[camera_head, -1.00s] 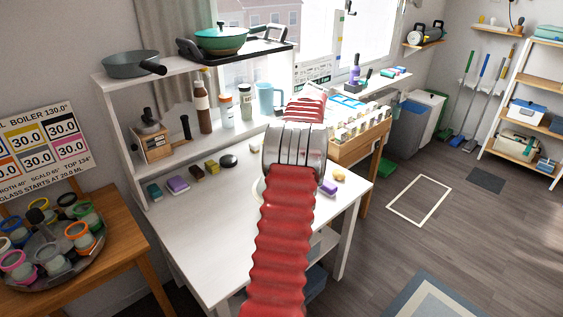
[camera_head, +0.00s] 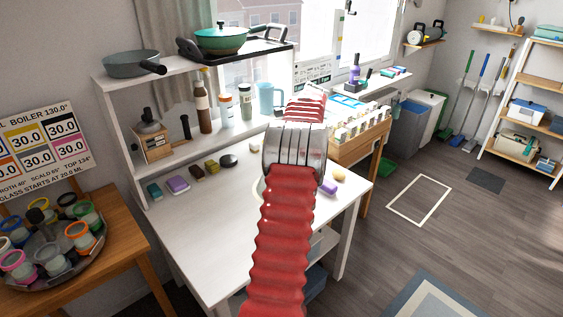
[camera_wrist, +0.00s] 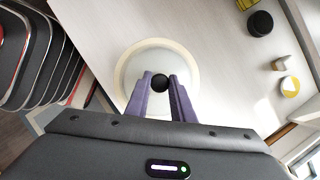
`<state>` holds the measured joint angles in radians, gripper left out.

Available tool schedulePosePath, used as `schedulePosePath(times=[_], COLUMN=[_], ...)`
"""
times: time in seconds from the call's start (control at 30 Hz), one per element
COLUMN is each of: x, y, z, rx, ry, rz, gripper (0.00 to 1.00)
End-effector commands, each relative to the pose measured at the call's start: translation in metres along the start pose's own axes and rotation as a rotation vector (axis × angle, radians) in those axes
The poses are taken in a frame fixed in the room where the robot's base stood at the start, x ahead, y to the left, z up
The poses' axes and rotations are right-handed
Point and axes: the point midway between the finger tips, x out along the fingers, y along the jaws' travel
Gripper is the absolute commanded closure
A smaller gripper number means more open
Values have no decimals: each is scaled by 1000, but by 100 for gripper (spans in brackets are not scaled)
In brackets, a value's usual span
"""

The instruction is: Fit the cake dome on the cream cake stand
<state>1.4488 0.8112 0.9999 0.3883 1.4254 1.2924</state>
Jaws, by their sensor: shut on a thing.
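In the wrist view my gripper (camera_wrist: 160,80) has its two purple fingers shut on the black knob (camera_wrist: 159,83) of the cake dome. The cake dome (camera_wrist: 150,60) is pale and see-through, seen from above. The cream cake stand (camera_wrist: 121,72) shows as a cream ring around and beneath the dome, with the two looking roughly centred. I cannot tell whether the dome's rim touches the stand or hangs just above it. In the head view my red arm hides the dome and most of the stand; only a pale sliver of the stand (camera_head: 257,188) shows to its left.
The white table (camera_head: 205,235) is clear at the front left. Sponges and a black round item (camera_head: 229,160) line its back, below a shelf with bottles (camera_head: 203,105). A yellow item (camera_wrist: 290,86) lies right of the stand in the wrist view.

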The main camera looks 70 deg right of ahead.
Motion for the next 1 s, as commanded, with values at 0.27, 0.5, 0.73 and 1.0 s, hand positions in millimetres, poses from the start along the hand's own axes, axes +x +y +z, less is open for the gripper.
schedulePosePath(times=[0.27,0.5,0.73,1.0], x=[1,1,1,1], y=[0,0,0,0], z=[0,0,0,0], rx=[0,0,0,0], ry=[0,0,0,0], rz=[0,0,0,0], gripper=[67,57,46,44])
